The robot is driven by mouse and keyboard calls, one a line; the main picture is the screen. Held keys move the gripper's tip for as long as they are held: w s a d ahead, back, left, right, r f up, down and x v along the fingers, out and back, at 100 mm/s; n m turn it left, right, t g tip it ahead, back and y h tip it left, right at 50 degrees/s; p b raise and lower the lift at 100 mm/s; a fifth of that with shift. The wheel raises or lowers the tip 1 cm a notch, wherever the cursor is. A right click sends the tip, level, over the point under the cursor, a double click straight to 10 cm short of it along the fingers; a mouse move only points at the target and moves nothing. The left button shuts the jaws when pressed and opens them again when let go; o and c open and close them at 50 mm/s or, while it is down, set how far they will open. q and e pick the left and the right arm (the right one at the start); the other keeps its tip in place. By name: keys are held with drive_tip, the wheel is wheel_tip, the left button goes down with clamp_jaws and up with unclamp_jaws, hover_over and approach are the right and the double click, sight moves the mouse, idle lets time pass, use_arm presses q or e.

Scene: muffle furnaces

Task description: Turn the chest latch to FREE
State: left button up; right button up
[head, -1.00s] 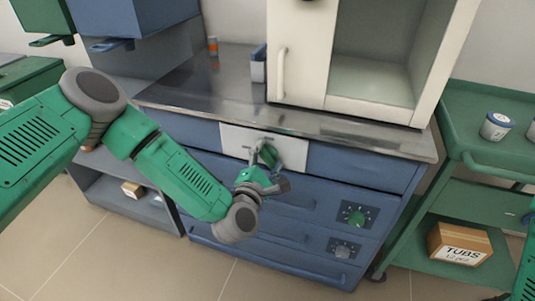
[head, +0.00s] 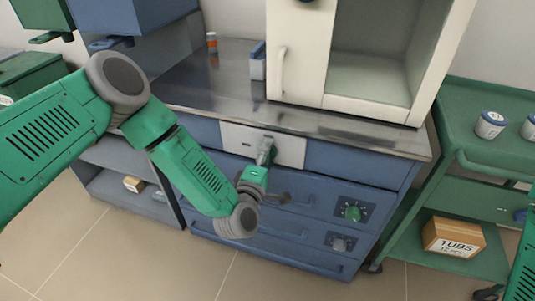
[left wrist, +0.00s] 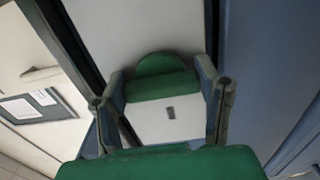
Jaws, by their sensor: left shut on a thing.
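The chest (head: 345,165) is a blue drawer unit under a metal worktop, with a pale plate (head: 291,150) on its top front. The latch (left wrist: 160,86) shows in the left wrist view as a green bar with a rounded green part behind it, against the pale plate. My left gripper (head: 265,152) is at this plate, and its fingers (left wrist: 162,84) stand on both sides of the green bar, shut on it. In the head view the gripper hides most of the latch. I cannot read any latch marking.
A white furnace (head: 297,70) with an open chamber stands on the worktop (head: 200,85). A green cart (head: 485,165) with tubs and a labelled box (head: 454,238) stands right.

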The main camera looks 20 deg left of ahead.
use_arm(q)
drive_tip(key=shift+s+d+f, duration=0.1)
drive_tip(key=shift+s+f, duration=0.1)
drive_tip(key=shift+f, duration=0.15)
drive_tip(key=o, duration=0.9)
drive_tip(key=shift+o, duration=1.3)
drive_tip(key=shift+w+r, duration=0.1)
drive_tip(key=shift+r, duration=0.05)
drive_tip(key=s, duration=1.2)
drive_tip(key=shift+a, duration=0.2)
